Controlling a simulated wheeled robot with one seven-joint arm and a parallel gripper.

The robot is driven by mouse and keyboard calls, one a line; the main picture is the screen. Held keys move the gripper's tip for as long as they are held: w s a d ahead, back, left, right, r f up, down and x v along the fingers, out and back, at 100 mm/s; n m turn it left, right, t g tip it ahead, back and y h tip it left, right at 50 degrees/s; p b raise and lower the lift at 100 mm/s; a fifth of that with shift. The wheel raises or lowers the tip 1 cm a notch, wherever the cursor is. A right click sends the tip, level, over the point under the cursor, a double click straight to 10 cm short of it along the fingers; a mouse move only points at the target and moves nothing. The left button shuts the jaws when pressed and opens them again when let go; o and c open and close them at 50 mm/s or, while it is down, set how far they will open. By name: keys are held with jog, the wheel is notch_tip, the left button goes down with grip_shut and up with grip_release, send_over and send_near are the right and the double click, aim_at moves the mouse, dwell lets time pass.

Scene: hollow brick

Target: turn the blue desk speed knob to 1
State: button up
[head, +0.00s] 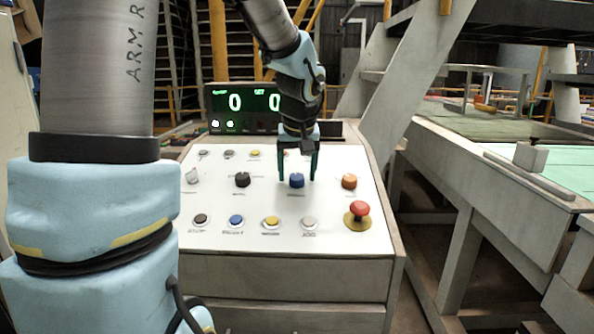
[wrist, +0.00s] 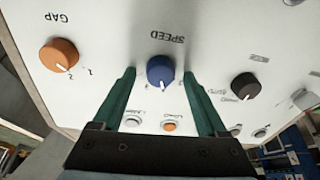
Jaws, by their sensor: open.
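The blue speed knob (head: 297,181) is on the white sloping top of the desk (head: 270,243). In the wrist view the blue knob (wrist: 161,71) sits below the word SPEED, which appears upside down, and its white pointer line faces the bottom of the picture. My gripper (head: 297,178) is open, with its green fingers on either side of the knob. In the wrist view my gripper (wrist: 160,75) shows a gap between each finger and the knob. I cannot read which number the pointer marks.
A black knob (head: 242,180) is left of the blue one and an orange knob (head: 349,182) is right of it. A red mushroom button (head: 359,209) stands at the front right. Several push buttons line the panel. A display (head: 243,104) with green zeros stands behind.

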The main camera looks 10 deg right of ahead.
jog(key=shift+f, duration=0.25)
grip_shut()
dwell(0.5)
